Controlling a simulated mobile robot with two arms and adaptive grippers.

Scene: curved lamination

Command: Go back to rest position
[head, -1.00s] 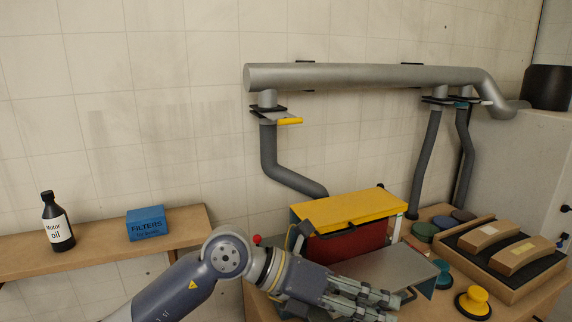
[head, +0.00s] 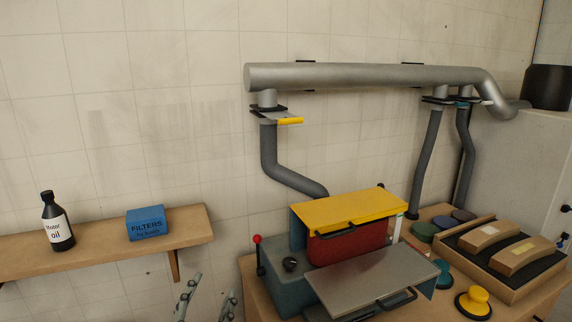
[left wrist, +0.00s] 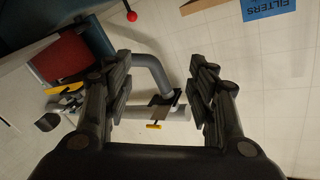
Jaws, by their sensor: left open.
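My left gripper (head: 206,299) shows at the bottom of the head view, left of the machine and below the shelf. Only its fingers are in the picture. In the left wrist view its two fingers (left wrist: 160,95) stand wide apart with nothing between them. Beyond them are the wall and the grey duct (left wrist: 153,72). My right gripper is in neither view.
The teal machine (head: 288,262) with a yellow lid (head: 348,208) and metal plate stands on the workbench (head: 525,289). Its red-knobbed lever (head: 257,240) is at its left. A wooden shelf (head: 95,239) holds a black oil bottle (head: 56,222) and blue filter box (head: 147,223).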

